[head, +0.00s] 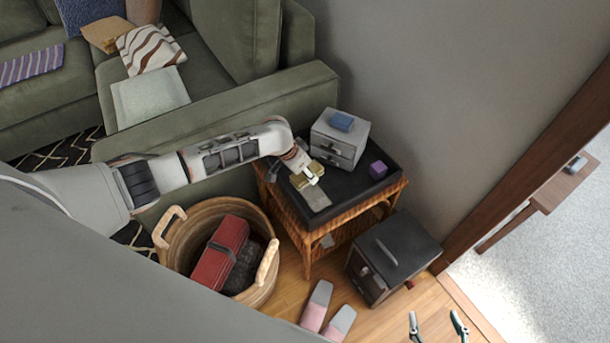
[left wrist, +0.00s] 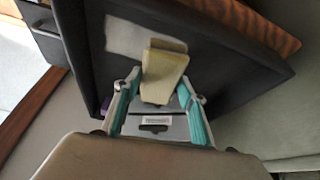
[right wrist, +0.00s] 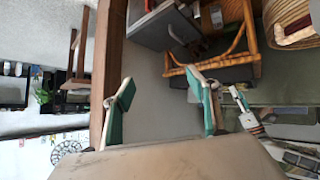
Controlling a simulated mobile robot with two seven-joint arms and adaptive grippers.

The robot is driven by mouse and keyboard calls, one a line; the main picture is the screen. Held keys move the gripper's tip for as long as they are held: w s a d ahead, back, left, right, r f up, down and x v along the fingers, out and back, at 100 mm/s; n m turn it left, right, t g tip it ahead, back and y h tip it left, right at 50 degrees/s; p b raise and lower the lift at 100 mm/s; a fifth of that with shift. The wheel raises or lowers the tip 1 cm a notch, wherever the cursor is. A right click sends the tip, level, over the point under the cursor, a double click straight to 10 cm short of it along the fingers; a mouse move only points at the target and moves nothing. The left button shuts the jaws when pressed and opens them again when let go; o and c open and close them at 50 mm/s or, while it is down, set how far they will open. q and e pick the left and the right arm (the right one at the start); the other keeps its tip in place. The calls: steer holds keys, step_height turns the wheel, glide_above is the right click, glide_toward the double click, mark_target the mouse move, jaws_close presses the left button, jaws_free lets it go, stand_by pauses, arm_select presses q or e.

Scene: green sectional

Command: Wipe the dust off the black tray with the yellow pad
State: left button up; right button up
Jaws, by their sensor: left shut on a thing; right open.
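The black tray (head: 348,187) sits on top of a wicker side table beside the sofa. A pale grey dust patch (head: 317,199) lies on its near part; it also shows in the left wrist view (left wrist: 130,38). My left gripper (head: 314,175) is shut on the yellow pad (left wrist: 163,75) over the tray, close to the dust patch. In the left wrist view the pad's end overlaps the patch's edge; I cannot tell whether it touches the tray. My right gripper (head: 436,326) is open and empty, low at the right, away from the table.
A grey drawer box (head: 326,150) with a blue item (head: 341,121) on it stands at the tray's back. A purple cube (head: 377,170) sits on the tray's right. A basket (head: 180,252), dark cabinet (head: 405,245) and slippers (head: 318,300) are on the floor around the table.

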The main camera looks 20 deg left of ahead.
arm_select(q)
step_height(320, 180, up, 3)
steer(key=shift+r+p, duration=0.15)
steer(key=shift+p, duration=0.95)
steer(key=shift+r, duration=0.15)
steer(key=shift+p, duration=0.3)
arm_select(e)
steer(key=shift+a+r, duration=0.2)
steer(key=shift+r, duration=0.35)
steer(key=shift+a+r, duration=0.2)
steer(key=shift+r, duration=0.35)
steer(key=shift+w+d+r, duration=0.1)
steer(key=shift+w+d, duration=0.05)
